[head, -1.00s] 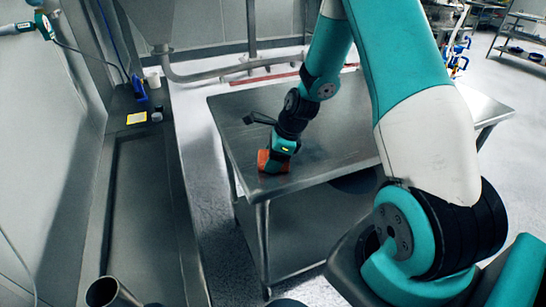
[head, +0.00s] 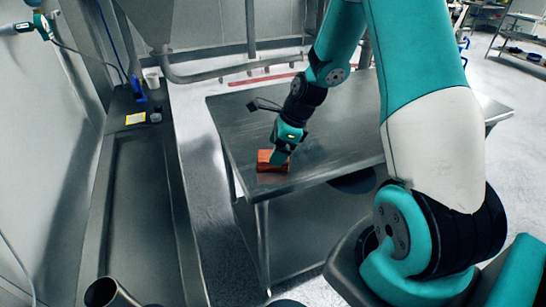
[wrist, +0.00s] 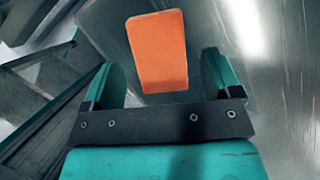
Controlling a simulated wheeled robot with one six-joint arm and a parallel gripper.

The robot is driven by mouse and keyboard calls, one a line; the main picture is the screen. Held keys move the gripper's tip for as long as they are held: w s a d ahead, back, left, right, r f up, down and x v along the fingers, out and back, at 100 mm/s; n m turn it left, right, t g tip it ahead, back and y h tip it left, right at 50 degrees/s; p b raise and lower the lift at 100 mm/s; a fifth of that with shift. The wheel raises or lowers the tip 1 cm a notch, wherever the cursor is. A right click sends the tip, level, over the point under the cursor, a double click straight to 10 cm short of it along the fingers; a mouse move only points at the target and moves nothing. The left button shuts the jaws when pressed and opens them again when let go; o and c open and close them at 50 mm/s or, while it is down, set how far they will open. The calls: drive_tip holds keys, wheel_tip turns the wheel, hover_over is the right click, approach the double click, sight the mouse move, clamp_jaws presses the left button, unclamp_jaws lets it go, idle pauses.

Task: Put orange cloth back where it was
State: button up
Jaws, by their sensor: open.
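The orange cloth (head: 271,161) is a folded block lying on the steel table (head: 340,140), near its left front corner. In the wrist view the cloth (wrist: 158,50) shows whole, just beyond and between the two teal fingers. My gripper (head: 281,156) is open and sits just above and behind the cloth in the head view. In the wrist view my gripper (wrist: 165,80) has clear gaps between each finger and the cloth. The fingertips are partly hidden in the head view.
A long dark steel counter (head: 140,215) runs down the left, with a yellow item (head: 136,118), a blue item (head: 138,88) and a white cup (head: 153,80) at its far end. A metal cylinder (head: 105,292) stands at the lower left.

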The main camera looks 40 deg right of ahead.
drive_tip(key=v, duration=0.7)
drive_tip(key=shift+d+r, duration=0.1)
drive_tip(key=shift+r, duration=0.15)
drive_tip(key=s+a+r+n+g, duration=0.1)
drive_tip(key=s+a+r+n, duration=0.25)
drive_tip(key=a+n, duration=0.45)
drive_tip(key=s+a+r+n, duration=0.3)
drive_tip(key=a+r+n, duration=0.2)
drive_tip(key=a+n, duration=0.35)
drive_tip(key=s+a+r+n+g, duration=0.1)
drive_tip(key=s+a+r+n, duration=0.2)
drive_tip(key=s+a+n, duration=0.6)
drive_tip(key=s+n, duration=0.4)
drive_tip(key=n, duration=0.3)
drive_tip(key=shift+s+r+g+y, duration=0.15)
drive_tip(key=shift+g+y, duration=0.15)
drive_tip(key=shift+g, duration=0.1)
drive_tip(key=shift+n, duration=0.25)
